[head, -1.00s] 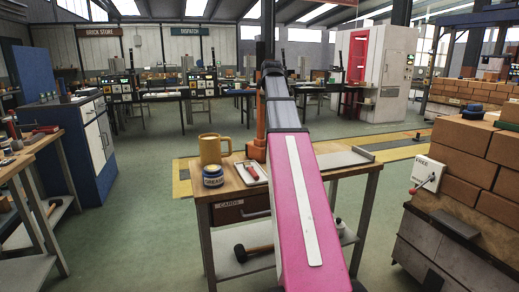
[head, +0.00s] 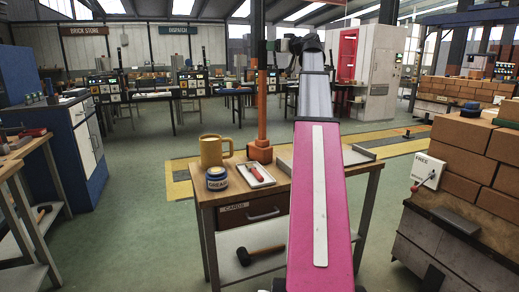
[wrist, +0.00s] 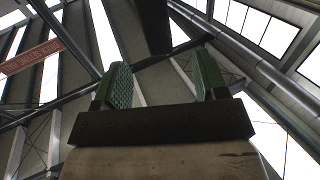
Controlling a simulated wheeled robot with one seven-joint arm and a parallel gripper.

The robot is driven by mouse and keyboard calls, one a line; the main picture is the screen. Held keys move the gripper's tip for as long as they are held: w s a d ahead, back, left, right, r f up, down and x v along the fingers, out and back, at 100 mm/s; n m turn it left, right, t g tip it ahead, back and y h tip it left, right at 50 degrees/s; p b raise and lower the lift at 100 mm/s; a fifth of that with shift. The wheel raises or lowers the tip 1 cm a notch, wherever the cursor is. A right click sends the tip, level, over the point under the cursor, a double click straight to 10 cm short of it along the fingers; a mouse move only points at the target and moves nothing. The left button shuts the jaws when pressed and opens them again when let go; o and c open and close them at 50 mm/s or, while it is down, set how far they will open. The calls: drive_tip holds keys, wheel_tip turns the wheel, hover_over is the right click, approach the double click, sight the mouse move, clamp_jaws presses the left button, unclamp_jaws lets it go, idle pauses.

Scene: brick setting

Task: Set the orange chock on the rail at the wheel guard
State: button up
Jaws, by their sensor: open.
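My gripper shows in the wrist view (wrist: 163,80) with its two green-padded fingers wide apart and nothing between them. The wrist view looks up at the roof. In the head view my pink arm reaches away over the workbench, and its far end is too small to tell the fingers. I cannot make out a separate orange chock. A yellow-edged floor track (head: 395,142) runs behind the bench. I cannot pick out the rail or the wheel guard for sure.
The wooden workbench (head: 235,192) holds a mustard mug (head: 212,152), a grease tin (head: 217,180) and a tray with a red-handled tool (head: 256,174). A brick stack (head: 465,145) stands right beside a lever box (head: 425,171). Green floor is open at left.

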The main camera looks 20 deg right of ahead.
sight(260, 48)
drive_tip(key=x, duration=1)
drive_tip(key=shift+w+d+f, duration=0.1)
drive_tip(key=shift+w+f, duration=0.1)
drive_tip(key=shift+w, duration=0.05)
clamp_jaws()
drive_tip(key=shift+r, duration=0.1)
